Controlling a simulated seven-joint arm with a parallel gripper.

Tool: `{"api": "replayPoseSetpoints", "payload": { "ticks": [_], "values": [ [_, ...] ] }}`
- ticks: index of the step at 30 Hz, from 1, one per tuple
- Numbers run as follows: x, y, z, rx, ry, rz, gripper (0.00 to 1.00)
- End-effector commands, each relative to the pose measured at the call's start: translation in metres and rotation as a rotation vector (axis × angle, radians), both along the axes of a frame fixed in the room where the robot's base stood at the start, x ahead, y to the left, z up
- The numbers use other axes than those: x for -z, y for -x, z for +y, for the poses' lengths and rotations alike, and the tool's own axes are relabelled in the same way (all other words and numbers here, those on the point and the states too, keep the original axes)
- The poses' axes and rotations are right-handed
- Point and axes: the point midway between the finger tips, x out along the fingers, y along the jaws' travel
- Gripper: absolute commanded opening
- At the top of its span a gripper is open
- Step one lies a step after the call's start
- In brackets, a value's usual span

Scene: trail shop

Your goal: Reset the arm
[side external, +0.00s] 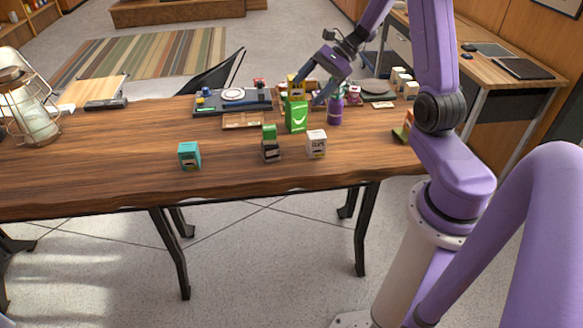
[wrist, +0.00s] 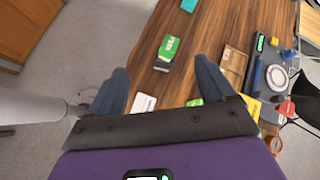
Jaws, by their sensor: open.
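My gripper (side external: 314,91) is over the back right of the wooden table, behind the tall green box (side external: 296,117) and left of the purple bottle (side external: 336,110). In the wrist view its two dark blue fingers (wrist: 160,82) are spread wide apart. Nothing is held between them. Beyond the fingers, a green-topped box (wrist: 168,49) stands on the table, and a white box (wrist: 143,103) shows between them. My purple arm reaches in from the right in the side view.
A teal box (side external: 190,155), a small green-and-black stack (side external: 270,147) and a white box (side external: 316,143) stand near the table's front. A wooden tray (side external: 243,121) and a dark tray (side external: 210,106) lie behind. A lantern (side external: 30,105) stands far left. The front left tabletop is clear.

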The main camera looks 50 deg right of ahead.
Motion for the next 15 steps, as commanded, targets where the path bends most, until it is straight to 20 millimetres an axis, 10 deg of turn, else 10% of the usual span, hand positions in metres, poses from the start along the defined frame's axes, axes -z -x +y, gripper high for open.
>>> {"api": "replayPoseSetpoints", "payload": {
  "ticks": [6,15],
  "values": [
    [-0.01,0.029,0.085,-0.43,0.146,-0.045,0.82],
    [-0.019,0.093,0.162,-0.997,0.329,-0.162,0.82]
  ]
}}
